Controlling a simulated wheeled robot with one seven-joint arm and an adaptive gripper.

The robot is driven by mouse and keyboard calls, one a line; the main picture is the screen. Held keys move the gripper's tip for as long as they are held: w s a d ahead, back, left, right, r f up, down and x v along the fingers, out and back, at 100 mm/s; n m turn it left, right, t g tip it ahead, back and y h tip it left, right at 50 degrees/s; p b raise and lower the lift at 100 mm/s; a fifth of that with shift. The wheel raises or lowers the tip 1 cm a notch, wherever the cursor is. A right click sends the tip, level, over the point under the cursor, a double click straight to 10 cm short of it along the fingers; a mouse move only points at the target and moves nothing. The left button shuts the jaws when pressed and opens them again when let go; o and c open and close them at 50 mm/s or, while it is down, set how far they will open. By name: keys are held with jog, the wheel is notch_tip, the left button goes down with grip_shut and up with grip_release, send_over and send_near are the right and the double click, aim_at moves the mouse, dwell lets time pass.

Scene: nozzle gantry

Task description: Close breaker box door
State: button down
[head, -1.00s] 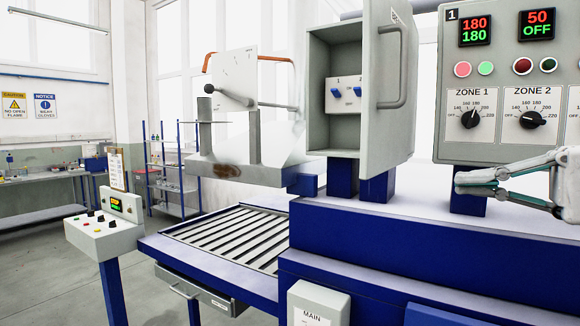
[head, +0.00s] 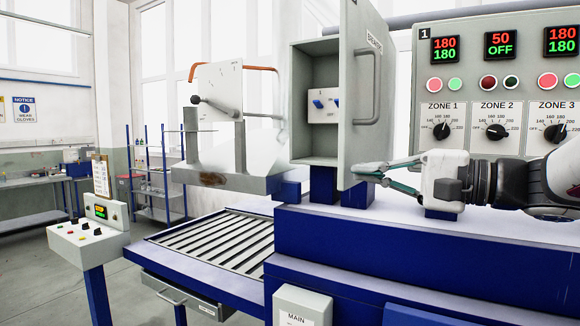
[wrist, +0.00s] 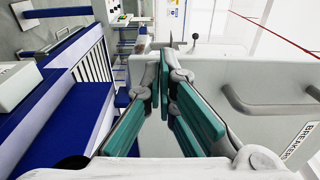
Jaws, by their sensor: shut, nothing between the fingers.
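My gripper (head: 362,175) is shut and empty. Its fingertips are at the door's lower right part, below the handle; I cannot tell whether they touch it. In the wrist view the gripper's teal finger pads (wrist: 170,100) are close together.
A control panel (head: 490,75) with zone dials stands behind my arm on the right. A roller conveyor (head: 215,240) and a tilted white plate (head: 225,85) are left of the box. A small control pedestal (head: 90,235) stands at far left.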

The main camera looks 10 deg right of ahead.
jog(key=shift+w+a, duration=0.45)
jog(key=shift+a, duration=0.05)
